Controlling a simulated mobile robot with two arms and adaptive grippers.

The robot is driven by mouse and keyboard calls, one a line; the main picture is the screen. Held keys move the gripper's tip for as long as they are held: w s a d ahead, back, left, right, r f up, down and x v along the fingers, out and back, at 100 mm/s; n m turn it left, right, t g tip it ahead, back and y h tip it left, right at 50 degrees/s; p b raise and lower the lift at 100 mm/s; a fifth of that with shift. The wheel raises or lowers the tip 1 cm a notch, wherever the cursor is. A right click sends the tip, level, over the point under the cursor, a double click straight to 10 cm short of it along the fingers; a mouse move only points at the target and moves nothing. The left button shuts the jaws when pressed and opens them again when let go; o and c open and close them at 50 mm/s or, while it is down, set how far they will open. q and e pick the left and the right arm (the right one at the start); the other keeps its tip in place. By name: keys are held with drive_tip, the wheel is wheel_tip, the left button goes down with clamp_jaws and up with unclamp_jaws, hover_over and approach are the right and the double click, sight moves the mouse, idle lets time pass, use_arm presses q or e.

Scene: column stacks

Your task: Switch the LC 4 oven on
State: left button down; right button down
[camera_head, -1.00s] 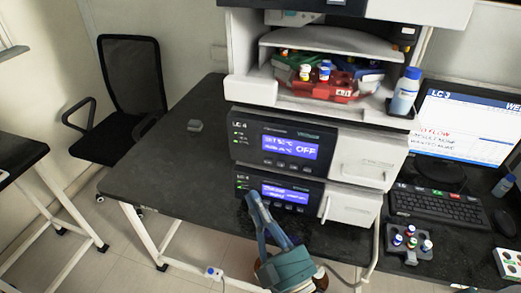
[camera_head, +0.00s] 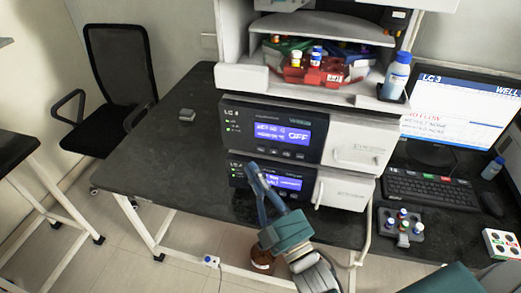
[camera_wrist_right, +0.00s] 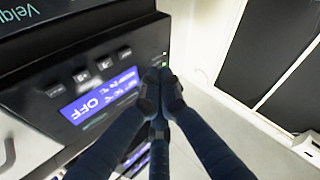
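The LC 4 oven (camera_head: 243,120) is the upper dark-fronted unit in the stack, with a blue display reading OFF (camera_head: 297,135) and a row of small buttons below it. In the right wrist view the OFF display (camera_wrist_right: 98,98) and grey buttons (camera_wrist_right: 82,74) lie left of the fingers, and small green lights (camera_wrist_right: 164,62) show just beyond the tips. My right gripper (camera_head: 252,168) has its fingers together and empty, in front of the lower unit's upper left part. In the wrist view its tips (camera_wrist_right: 158,78) meet near the panel's edge; contact cannot be told. My left gripper is not in view.
The lower unit (camera_head: 238,172) has its own lit display, partly covered by my fingers. A tray compartment with a red vial rack (camera_head: 315,72) and a bottle (camera_head: 396,76) sits above. A monitor (camera_head: 465,105) and keyboard (camera_head: 430,188) stand right. The dark bench (camera_head: 165,160) is mostly clear at left.

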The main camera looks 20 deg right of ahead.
drive_tip(key=shift+w+d, duration=0.55)
drive_tip(key=shift+w, duration=0.25)
drive_tip(key=shift+w+d, duration=0.55)
drive_tip(key=shift+w, duration=0.25)
idle(0.3)
drive_tip(key=shift+w+d, duration=0.25)
drive_tip(key=shift+w, duration=0.1)
drive_tip(key=shift+w+d, duration=0.2)
drive_tip(key=shift+w, duration=0.1)
idle(0.7)
drive_tip(key=shift+s+a+p, duration=0.1)
drive_tip(key=shift+p, duration=0.2)
drive_tip(key=shift+s+a, duration=0.35)
drive_tip(key=shift+s, duration=0.25)
drive_tip(key=shift+s+a+p, duration=0.3)
drive_tip(key=shift+s+a, duration=0.4)
drive_tip(key=shift+s, duration=0.35)
drive_tip(key=shift+s+a+p, duration=0.25)
drive_tip(key=shift+s+a, duration=0.45)
drive_tip(key=shift+s, duration=0.3)
